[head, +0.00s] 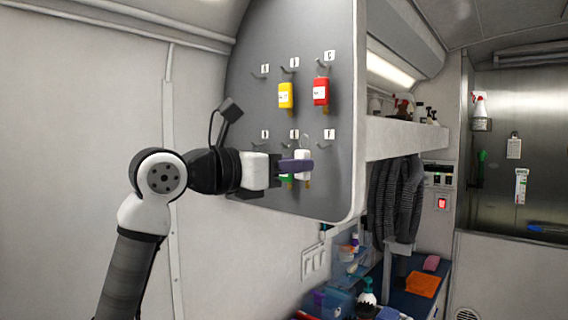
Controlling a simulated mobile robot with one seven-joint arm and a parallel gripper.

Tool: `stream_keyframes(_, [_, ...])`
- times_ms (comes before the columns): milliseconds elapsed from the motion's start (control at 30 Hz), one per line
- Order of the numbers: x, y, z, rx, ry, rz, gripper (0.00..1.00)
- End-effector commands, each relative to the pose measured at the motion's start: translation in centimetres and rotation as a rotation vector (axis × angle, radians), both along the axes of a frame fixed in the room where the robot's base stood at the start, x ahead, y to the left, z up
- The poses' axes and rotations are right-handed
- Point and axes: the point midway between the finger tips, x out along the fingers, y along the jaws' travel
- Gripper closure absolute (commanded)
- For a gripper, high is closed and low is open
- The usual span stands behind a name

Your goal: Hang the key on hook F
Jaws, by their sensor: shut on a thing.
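The grey key board (250,105) stands on the wall with lettered hooks in two rows. The label of hook F (330,134) is at the lower right. My gripper (300,166) comes from the left across the lower row, its purple fingers shut on a key with a white tag (304,155). The white tag hangs upright, its ring near hook F; I cannot tell whether the ring is on the hook.
A yellow-tagged key (286,95) and a red-tagged key (321,91) hang on the upper row. A shelf (405,138) juts out right of the board, with dark clothing (395,195) below it. Bottles and bins (345,270) are lower down.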

Motion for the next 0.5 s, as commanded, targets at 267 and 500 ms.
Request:
stream_keyframes(267, [1.4, -1.0, -0.1, 0.000, 0.001, -0.001, 0.95])
stream_keyframes(500, [2.6, -1.9, -0.3, 0.000, 0.001, -0.001, 0.95])
